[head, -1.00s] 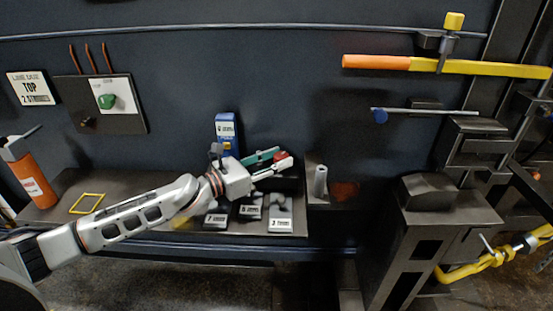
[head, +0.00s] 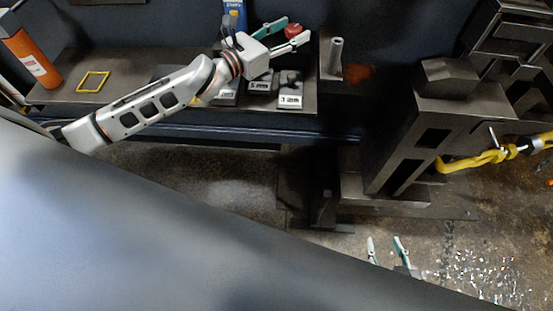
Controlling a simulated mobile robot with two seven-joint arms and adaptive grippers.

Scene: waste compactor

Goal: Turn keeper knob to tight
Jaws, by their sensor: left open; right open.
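No part in the head view is readably marked as the keeper knob, so I cannot tell which one it is. A round red part (head: 294,30) shows between the fingertips of my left gripper (head: 295,30) at the back shelf. That gripper is open, and I cannot tell whether it touches the red part. My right gripper (head: 385,241) is open at the bottom, over the floor, with only its fingers showing. A yellow bent bar with a fitting (head: 484,158) is at the right, by the dark metal frame.
The shelf (head: 130,88) holds an orange cylinder (head: 35,60), a yellow square frame (head: 94,81), several labelled blocks (head: 290,98) and a blue box (head: 233,14). An upright grey tube (head: 335,58) stands to the right. A dark metal stand (head: 420,130) rises at the right. Shiny scraps (head: 490,270) litter the floor.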

